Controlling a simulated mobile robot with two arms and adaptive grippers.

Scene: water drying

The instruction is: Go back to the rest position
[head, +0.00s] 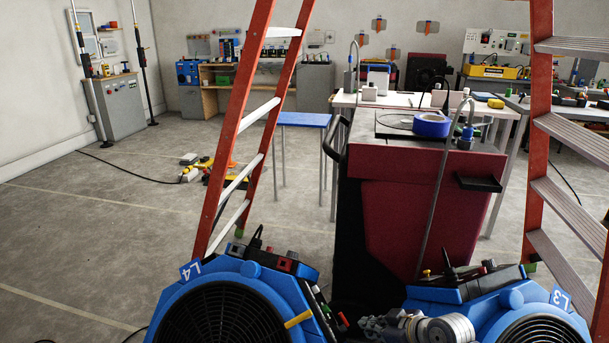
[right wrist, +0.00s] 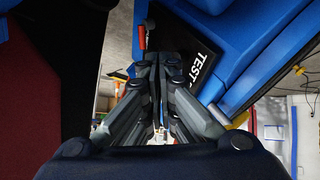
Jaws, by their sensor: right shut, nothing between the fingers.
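My right gripper (head: 368,326) shows at the bottom of the head view, between two blue fans. The left fan (head: 228,302) bears the label L4 and the right fan (head: 520,312) bears L3. In the right wrist view the right gripper (right wrist: 155,65) has its grey fingers together, with nothing held. A blue housing (right wrist: 235,50) with a black plate lettered TEST fills the upper right of that view, close beyond the fingers. My left gripper is not in view.
A red and black cart (head: 420,210) stands just ahead, with a blue tape roll (head: 431,125) on top. Orange ladders stand at left (head: 240,120) and right (head: 540,110). A blue stool (head: 303,120) is behind. Open floor (head: 110,220) lies at left, with a cable across it.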

